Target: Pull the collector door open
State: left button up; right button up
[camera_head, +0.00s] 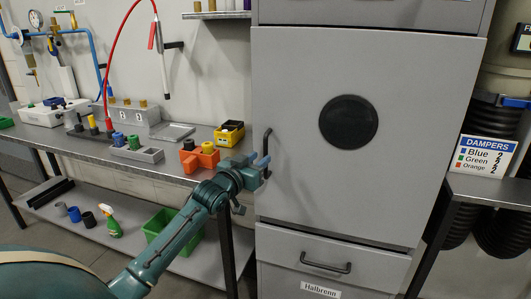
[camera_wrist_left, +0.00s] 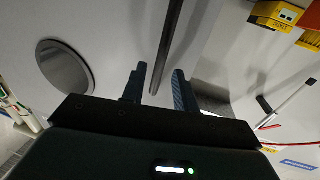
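The collector door (camera_head: 300,90) is a large grey panel with a round black disc, and it looks closed in the head view. Its dark vertical handle (camera_head: 267,145) is on the left edge. My left gripper (camera_head: 257,160) is at the lower part of this handle. In the left wrist view the handle bar (camera_wrist_left: 170,45) runs down between the two blue fingers of my left gripper (camera_wrist_left: 159,75). The fingers stand apart, and gaps show on both sides of the bar. The door's disc (camera_wrist_left: 65,66) shows at left there. My right gripper is not in view.
A drawer (camera_head: 330,258) with its own black handle is below the door. A workbench (camera_head: 85,150) at left holds orange (camera_head: 200,156) and yellow (camera_head: 229,134) holders close to my left arm. A side table (camera_head: 490,190) with a dampers sign (camera_head: 486,156) stands at right.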

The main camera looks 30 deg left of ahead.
aim_at(265, 155)
pick_arm(q)
jog(key=shift+w+a, duration=0.1)
jog(key=shift+w, duration=2.15)
jog(key=shift+c, duration=0.4)
grip_shut()
